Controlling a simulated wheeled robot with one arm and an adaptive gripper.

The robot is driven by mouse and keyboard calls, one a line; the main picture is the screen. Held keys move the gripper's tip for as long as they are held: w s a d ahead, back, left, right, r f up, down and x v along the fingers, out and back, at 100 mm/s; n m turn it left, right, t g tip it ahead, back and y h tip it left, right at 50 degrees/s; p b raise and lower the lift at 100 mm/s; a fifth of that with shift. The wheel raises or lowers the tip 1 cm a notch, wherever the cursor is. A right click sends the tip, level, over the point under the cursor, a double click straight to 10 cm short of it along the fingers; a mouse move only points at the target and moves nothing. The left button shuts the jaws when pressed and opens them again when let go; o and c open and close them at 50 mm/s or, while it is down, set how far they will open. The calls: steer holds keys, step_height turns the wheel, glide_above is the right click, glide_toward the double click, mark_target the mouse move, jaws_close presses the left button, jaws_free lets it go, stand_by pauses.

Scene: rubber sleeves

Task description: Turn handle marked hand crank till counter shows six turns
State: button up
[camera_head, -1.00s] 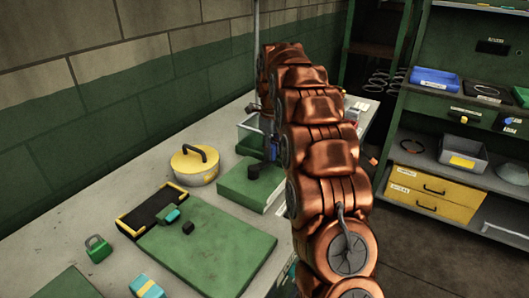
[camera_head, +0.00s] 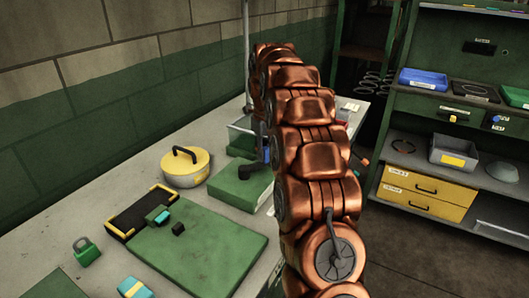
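A green box (camera_head: 238,191) on the workbench has a black knob-like part (camera_head: 245,172) at its rear right. A dark piece reaches right from the knob toward my copper arm; I cannot tell for sure that it is the hand crank. A small blue part (camera_head: 267,152) shows just left of my arm, partly hidden by it. My arm covers the area to the right of the green box. My gripper is hidden behind my arm links, so its fingers and any hold do not show. No counter or readable crank label shows.
On the workbench (camera_head: 60,250) are a yellow round pot (camera_head: 186,170), a black tray with yellow corners (camera_head: 143,212), a green mat (camera_head: 200,255), a green padlock-like piece (camera_head: 87,252) and a blue block (camera_head: 133,288). A green shelf unit (camera_head: 420,118) with bins stands right.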

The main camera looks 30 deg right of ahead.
steer(key=o, duration=0.5)
steer(key=shift+c, duration=0.2)
steer(key=shift+r, duration=0.1)
steer(key=shift+r, duration=3.65)
